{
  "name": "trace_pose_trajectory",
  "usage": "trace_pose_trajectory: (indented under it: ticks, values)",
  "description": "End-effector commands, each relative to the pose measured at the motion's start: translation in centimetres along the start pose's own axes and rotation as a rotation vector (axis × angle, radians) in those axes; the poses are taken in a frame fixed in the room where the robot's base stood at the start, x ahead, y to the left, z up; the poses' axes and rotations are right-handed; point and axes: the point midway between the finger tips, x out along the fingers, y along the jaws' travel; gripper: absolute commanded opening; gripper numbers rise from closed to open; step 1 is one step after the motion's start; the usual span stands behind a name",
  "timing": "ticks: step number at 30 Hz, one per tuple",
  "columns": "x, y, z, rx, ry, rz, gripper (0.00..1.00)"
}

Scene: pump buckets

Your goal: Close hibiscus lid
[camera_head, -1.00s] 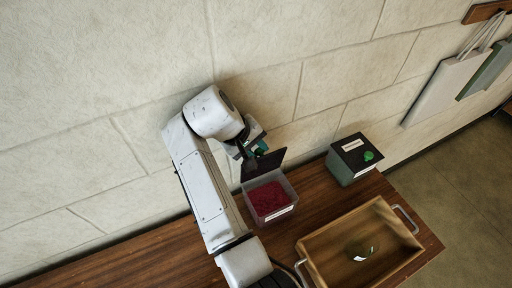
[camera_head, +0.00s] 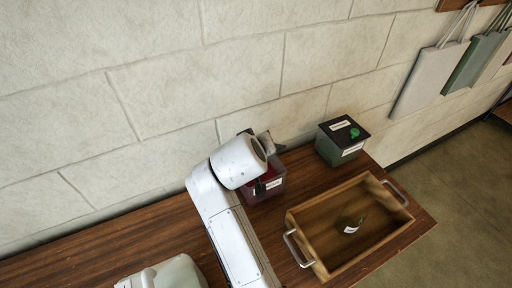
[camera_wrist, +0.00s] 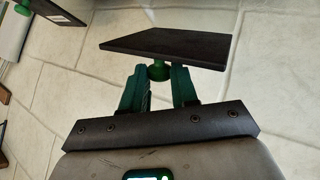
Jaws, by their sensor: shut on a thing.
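The hibiscus container (camera_head: 268,190) is a clear box with dark red contents, standing on the wooden counter near the wall. My arm covers much of it in the head view. Its black lid (camera_wrist: 170,46) fills the middle of the wrist view, with a green knob (camera_wrist: 158,71) facing my gripper. My gripper (camera_wrist: 158,84) is shut on that knob, a green finger on each side. In the head view the fingers and most of the lid are hidden behind my arm, so I cannot tell the lid's exact angle there.
A second box (camera_head: 340,150) with a black lid and green knob stands to the right, closed. A wooden tray (camera_head: 305,243) with metal handles holds a small labelled item (camera_head: 351,228). A pale canister (camera_head: 165,275) is at lower left. Bags (camera_head: 428,78) hang on the wall.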

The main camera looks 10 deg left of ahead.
Motion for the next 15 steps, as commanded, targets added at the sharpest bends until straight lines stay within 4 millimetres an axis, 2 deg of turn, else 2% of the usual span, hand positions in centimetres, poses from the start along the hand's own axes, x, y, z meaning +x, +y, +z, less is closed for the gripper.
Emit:
trace_pose_trajectory:
  ticks: [1, 15]
  values:
    - [0.6, -0.5, 1.1, 0.019, 0.041, 0.006, 0.00]
    - [1.1, -1.2, 4.7, 0.171, 0.329, 0.041, 0.00]
